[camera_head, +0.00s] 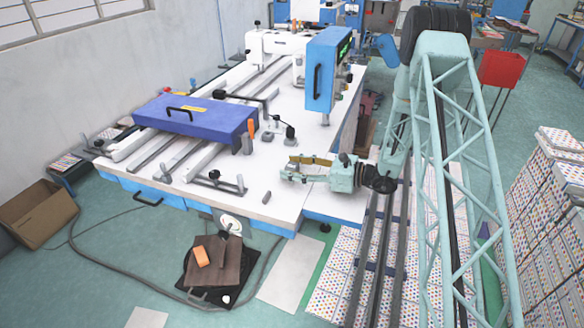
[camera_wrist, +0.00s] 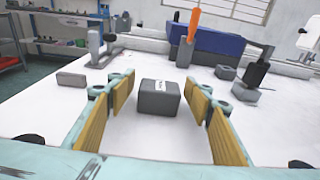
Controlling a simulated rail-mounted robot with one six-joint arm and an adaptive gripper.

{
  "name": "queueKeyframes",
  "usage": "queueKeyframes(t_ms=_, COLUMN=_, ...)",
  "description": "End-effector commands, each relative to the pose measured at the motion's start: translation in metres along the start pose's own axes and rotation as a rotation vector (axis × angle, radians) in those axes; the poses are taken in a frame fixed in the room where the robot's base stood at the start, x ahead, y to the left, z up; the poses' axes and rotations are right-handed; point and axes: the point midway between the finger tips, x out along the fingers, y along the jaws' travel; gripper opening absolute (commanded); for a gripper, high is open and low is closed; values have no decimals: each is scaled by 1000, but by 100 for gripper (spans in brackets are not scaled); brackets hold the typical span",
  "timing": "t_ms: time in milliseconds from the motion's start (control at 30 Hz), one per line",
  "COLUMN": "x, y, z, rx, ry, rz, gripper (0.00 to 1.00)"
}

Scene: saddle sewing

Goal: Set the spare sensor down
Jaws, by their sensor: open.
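A grey box with a small white label (camera_wrist: 159,98), which looks like the spare sensor, is in the wrist view. It appears to rest upright on the white machine table (camera_head: 305,120). My gripper (camera_wrist: 160,96) is open, with its yellow-padded fingers on either side of the box and gaps visible on both sides. In the head view my gripper (camera_head: 292,168) is low over the right front part of the table, pointing left. There its fingers mostly hide the box.
A small grey block (camera_wrist: 71,79) lies to the left on the table; it also shows in the head view (camera_head: 266,197). A blue clamp plate (camera_head: 195,115), an orange-handled tool (camera_wrist: 193,25) and black-handled clamps (camera_wrist: 257,74) stand beyond. The table's front edge is near.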

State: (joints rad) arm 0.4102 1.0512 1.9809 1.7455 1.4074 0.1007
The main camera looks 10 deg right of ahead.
Motion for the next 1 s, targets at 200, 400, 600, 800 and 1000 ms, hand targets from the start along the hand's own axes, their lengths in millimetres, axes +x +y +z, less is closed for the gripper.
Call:
queueKeyframes(t_ms=200, x=0, y=6, z=-12, rx=16, ry=15, rz=4, gripper=47)
queueKeyframes(t_ms=400, x=-2, y=6, z=-2, rx=16, ry=14, rz=4, gripper=47)
queueKeyframes(t_ms=600, x=-26, y=4, z=-1, rx=15, ry=11, rz=0, gripper=47)
queueKeyframes(t_ms=800, x=-50, y=2, z=2, rx=11, ry=9, rz=-1, gripper=47)
queueKeyframes(t_ms=1000, x=-73, y=2, z=4, rx=9, ry=8, rz=-1, gripper=47)
